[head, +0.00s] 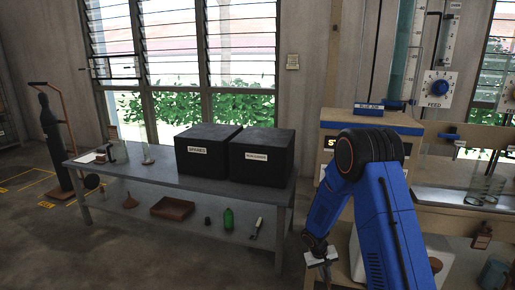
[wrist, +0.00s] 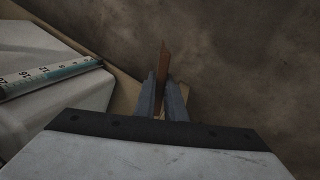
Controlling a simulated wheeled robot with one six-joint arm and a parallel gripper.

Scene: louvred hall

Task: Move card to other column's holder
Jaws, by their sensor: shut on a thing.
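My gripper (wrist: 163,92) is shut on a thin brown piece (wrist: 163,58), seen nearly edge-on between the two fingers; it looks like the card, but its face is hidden. In the head view my gripper (head: 321,258) is low, in front of the bench's left end, and its hold is too small to make out. A glass column (head: 404,50) with a scale stands behind my arm, with a blue label plate (head: 371,106) near its base. A white FEED dial (head: 438,88) is beside it. Another dial (head: 510,95) shows at the right edge. I cannot make out either holder clearly.
The bench (head: 468,208) carries glassware (head: 484,190); a brown tag-like item (head: 481,236) is at its front. A grey table (head: 130,171) at left bears two black boxes (head: 208,150) (head: 262,156). A white surface with a graduated tube (wrist: 50,75) lies left of my gripper.

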